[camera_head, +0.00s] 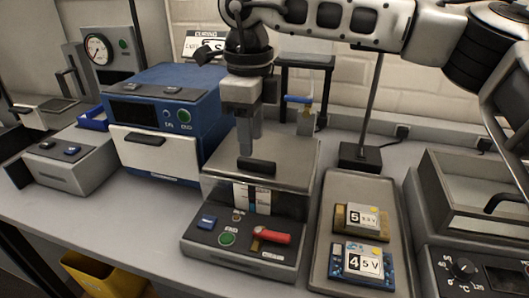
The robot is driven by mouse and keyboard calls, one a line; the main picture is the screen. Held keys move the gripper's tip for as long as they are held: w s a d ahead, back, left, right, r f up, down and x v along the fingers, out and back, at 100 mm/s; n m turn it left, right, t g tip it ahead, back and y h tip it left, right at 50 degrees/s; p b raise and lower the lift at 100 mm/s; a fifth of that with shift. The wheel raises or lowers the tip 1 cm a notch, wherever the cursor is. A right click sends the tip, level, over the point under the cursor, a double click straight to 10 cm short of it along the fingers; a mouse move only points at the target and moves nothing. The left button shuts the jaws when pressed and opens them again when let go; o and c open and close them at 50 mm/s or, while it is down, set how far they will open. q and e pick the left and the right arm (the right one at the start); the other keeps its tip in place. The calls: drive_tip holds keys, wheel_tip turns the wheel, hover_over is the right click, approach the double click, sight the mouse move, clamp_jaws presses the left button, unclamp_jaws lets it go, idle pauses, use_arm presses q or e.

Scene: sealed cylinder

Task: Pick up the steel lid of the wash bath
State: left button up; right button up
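In the head view, a unit with a steel-coloured lid (280,150) stands in the middle of the bench; I take it for the wash bath (225,259). The lid lies flat on top and has a black bar handle (257,166) near its front edge. My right gripper (248,150) points down just above or behind this handle. Its fingers show almost in line, so their gap is hidden, and I cannot tell whether they touch the handle. My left gripper is not in view.
A tray (318,272) with two labelled blocks lies to the right. An open-topped metal unit with a dial (463,268) stands at the far right. A blue box (208,120) stands close on the left. A blue-handled tap (303,112) rises behind the lid.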

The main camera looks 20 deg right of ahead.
sight(256, 160)
drive_tip(key=f, duration=0.2)
drive_tip(key=f+p, duration=0.1)
drive_tip(key=shift+s+d+f, duration=0.1)
drive_tip(key=shift+d+f, duration=0.3)
drive_tip(key=shift+f, duration=0.45)
clamp_jaws()
drive_tip(key=shift+r, duration=0.1)
